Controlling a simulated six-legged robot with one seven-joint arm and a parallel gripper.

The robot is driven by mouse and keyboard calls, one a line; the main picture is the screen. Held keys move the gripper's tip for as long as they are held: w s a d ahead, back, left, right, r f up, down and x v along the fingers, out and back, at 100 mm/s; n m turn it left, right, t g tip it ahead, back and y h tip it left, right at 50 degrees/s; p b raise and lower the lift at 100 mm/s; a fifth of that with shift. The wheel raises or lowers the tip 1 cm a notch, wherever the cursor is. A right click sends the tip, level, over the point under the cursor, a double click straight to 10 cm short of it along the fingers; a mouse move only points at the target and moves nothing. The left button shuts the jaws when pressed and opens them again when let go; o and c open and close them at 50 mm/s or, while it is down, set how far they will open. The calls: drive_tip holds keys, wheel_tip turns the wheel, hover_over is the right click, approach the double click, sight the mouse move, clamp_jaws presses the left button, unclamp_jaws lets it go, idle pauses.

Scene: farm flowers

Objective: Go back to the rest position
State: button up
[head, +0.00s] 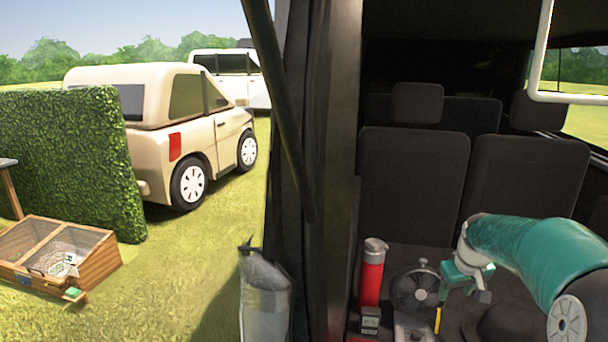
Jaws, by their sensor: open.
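My teal arm reaches in from the right over the dark cargo floor of a vehicle. My gripper (464,285) is at the end of the arm, small in view and pointing down. It is open, and I see nothing held in it. A dark round fan-like object (415,291) stands just left of it. A thin yellow item (438,319) shows below it; I cannot tell if they touch. The gripper's fingertips are partly hard to make out.
A red cylinder with a grey top (371,274) stands left of the fan. Dark seats (411,185) rise behind. The vehicle's dark door edge (320,150) divides the view. Outside are a hedge (70,150), a beige car (165,120), a wooden cold frame (95,265) and open grass.

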drive_tip(key=s+a+r, duration=0.4)
drive_tip(key=s+a, duration=0.1)
drive_tip(key=a, duration=0.3)
drive_tip(key=s+a+r, duration=0.4)
drive_tip(key=s+a, duration=0.1)
drive_tip(key=a, duration=0.2)
drive_tip(key=s+a+t, duration=0.1)
drive_tip(key=s+a, duration=0.4)
drive_tip(key=s, duration=0.3)
drive_tip(key=s+a+f+t+y, duration=0.1)
drive_tip(key=s+a, duration=0.4)
drive_tip(key=s, duration=0.2)
drive_tip(key=shift+s+a+f, duration=0.15)
drive_tip(key=shift+s+a, duration=0.25)
drive_tip(key=shift+d, duration=0.1)
